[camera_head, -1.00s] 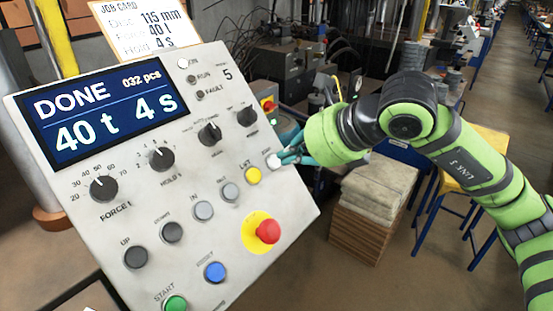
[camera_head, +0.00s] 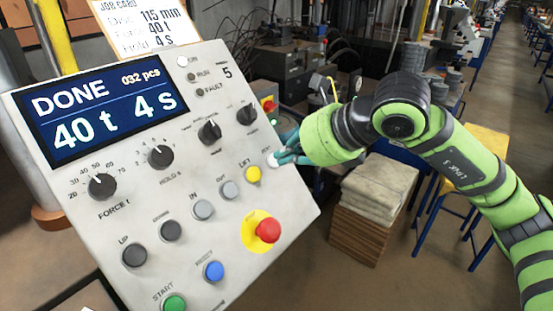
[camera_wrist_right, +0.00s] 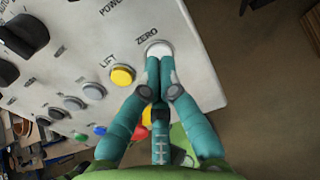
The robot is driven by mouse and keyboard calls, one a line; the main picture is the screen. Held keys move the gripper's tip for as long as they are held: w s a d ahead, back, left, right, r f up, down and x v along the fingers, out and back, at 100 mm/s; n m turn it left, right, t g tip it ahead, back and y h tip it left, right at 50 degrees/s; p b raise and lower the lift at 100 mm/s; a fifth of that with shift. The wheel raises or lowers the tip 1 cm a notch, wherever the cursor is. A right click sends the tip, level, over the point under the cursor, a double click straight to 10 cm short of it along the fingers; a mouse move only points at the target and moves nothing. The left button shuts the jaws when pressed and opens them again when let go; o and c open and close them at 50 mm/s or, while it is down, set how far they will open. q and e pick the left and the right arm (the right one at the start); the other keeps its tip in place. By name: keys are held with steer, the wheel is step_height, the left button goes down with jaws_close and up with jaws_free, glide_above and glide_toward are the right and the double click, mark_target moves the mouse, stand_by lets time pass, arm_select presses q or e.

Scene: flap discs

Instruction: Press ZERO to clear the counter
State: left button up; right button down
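The white ZERO button (camera_wrist_right: 157,48) sits near the panel's corner in the right wrist view. It also shows at the panel's right edge in the head view (camera_head: 273,160). My right gripper (camera_wrist_right: 159,66) is shut and empty, its teal fingertips together at the button's near edge. They look to be touching or very close to it; I cannot tell if it is pressed in. In the head view the right gripper (camera_head: 284,157) reaches the button from the right. The display (camera_head: 104,107) reads DONE, 032 pcs, 40 t, 4 s. My left gripper is not in view.
The yellow LIFT button (camera_head: 253,174) is close to ZERO. A red emergency stop (camera_head: 267,231) is lower on the panel, with knobs and other buttons to its left. Open floor lies below.

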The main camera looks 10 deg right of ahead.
steer(key=shift+w+a+f+b, duration=0.3)
steer(key=shift+w+f+b, duration=0.05)
steer(key=shift+f, duration=0.05)
steer(key=shift+b, duration=0.3)
stand_by(0.8)
steer(key=v, duration=0.8)
steer(key=shift+p, duration=0.45)
steer(key=shift+f, duration=0.1)
stand_by(0.4)
